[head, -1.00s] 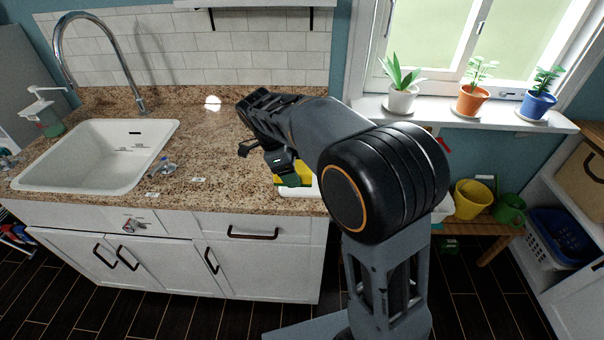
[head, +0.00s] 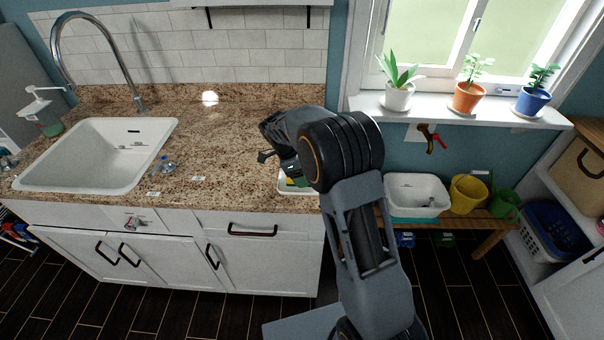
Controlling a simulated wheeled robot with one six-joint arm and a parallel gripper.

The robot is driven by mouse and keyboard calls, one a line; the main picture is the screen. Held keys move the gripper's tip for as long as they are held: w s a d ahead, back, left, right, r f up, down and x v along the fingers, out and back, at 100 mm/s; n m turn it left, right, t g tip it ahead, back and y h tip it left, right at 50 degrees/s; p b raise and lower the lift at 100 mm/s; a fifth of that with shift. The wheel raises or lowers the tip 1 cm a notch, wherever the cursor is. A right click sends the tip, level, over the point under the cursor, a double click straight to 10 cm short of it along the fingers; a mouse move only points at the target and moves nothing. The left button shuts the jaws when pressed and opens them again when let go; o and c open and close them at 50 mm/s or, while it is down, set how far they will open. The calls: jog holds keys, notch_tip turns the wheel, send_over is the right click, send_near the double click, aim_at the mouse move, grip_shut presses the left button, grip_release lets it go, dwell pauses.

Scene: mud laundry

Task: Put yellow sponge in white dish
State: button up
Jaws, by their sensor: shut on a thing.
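My gripper (head: 278,164) is low over the right end of the granite counter, partly hidden by my own arm. It is shut on the yellow sponge (head: 290,182), of which only a small yellow and green patch shows below the fingers. The white dish (head: 286,190) lies on the counter under the gripper, near the front edge. Only its left and front rim show; my arm hides the rest. The sponge appears over or within the dish's outline, but I cannot tell whether it touches the dish.
A white sink (head: 60,178) with a tall faucet is at the left. At right, a bench holds a white tub (head: 415,200) and a yellow bucket (head: 468,193); potted plants line the windowsill.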

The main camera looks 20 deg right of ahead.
jog(key=shift+f, duration=0.3)
jog(key=o, duration=0.7)
jog(key=shift+f, duration=0.1)
